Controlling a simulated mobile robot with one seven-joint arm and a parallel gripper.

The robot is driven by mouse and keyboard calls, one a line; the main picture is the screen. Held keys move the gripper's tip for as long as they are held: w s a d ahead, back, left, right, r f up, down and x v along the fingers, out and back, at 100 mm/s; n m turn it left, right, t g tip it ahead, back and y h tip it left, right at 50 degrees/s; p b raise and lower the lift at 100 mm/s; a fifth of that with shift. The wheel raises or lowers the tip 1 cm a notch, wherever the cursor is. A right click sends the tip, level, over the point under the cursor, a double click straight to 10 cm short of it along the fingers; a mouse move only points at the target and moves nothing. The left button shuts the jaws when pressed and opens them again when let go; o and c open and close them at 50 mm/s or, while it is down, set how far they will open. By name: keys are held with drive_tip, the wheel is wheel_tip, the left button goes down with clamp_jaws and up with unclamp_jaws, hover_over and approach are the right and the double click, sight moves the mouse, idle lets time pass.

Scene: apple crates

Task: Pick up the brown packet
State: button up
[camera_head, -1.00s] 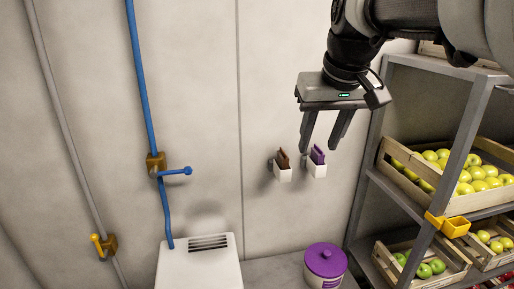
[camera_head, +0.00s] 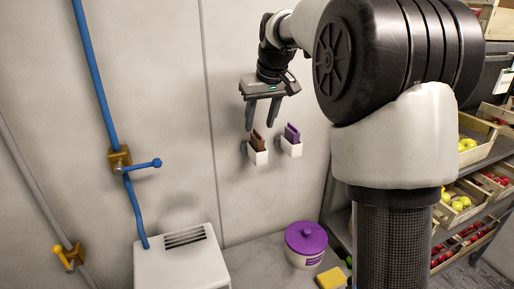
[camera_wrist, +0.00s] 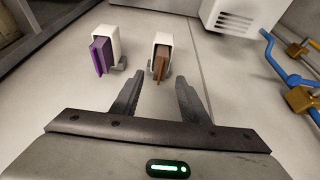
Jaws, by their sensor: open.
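The brown packet (camera_head: 257,138) stands upright in a small white wall holder (camera_head: 258,156), its upper part sticking out. It also shows in the wrist view (camera_wrist: 160,66), beyond my fingertips and roughly between their lines. My gripper (camera_head: 262,128) is open and empty, pointing down just above the packet in the head view. In the wrist view my gripper (camera_wrist: 155,85) has its two fingers spread apart. Whether the fingers touch the packet is hard to tell, but a gap shows in the wrist view.
A purple packet (camera_head: 292,132) sits in a matching holder just right of the brown one. Below are a purple-lidded tub (camera_head: 306,240), a yellow block (camera_head: 331,278) and a white vented box (camera_head: 180,262). A blue pipe (camera_head: 98,90) runs at left; fruit shelves stand right.

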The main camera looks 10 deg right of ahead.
sight(256, 132)
drive_tip(key=shift+w+p+x, duration=0.15)
drive_tip(key=shift+w+x, duration=0.05)
drive_tip(key=shift+x, duration=1.35)
drive_tip(key=shift+w+p+x, duration=0.15)
drive_tip(key=shift+w+x, duration=0.05)
drive_tip(key=shift+x, duration=1.35)
drive_tip(key=shift+a+r, duration=0.1)
drive_tip(key=shift+r, duration=0.05)
drive_tip(key=shift+c, duration=0.2)
clamp_jaws()
